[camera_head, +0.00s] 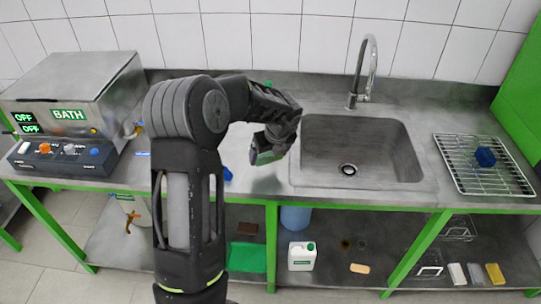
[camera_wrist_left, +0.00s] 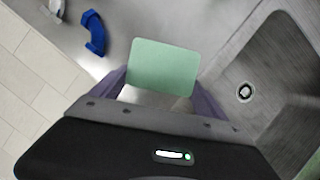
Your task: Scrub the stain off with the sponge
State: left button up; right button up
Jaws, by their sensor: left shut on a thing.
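My left gripper (camera_head: 266,156) is above the steel counter (camera_head: 265,184), just left of the sink. It is shut on a pale green, flat, rounded block that looks like the sponge (camera_wrist_left: 163,65). In the wrist view the block sits between the purple fingers, and its broad face shows. In the head view only a small part of it shows below the fingers. I cannot make out a clear stain on the counter; my left arm hides part of it. My right gripper is not in view.
The sink (camera_head: 325,165) with its tall faucet (camera_head: 363,75) is right of the gripper. A wire rack (camera_head: 465,180) holds a blue part (camera_head: 485,157). The bath unit (camera_head: 75,90) stands at the left. A blue curved piece (camera_wrist_left: 94,32) lies near the counter's front edge.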

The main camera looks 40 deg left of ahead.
pick_arm(q)
jog(key=shift+r, duration=0.9)
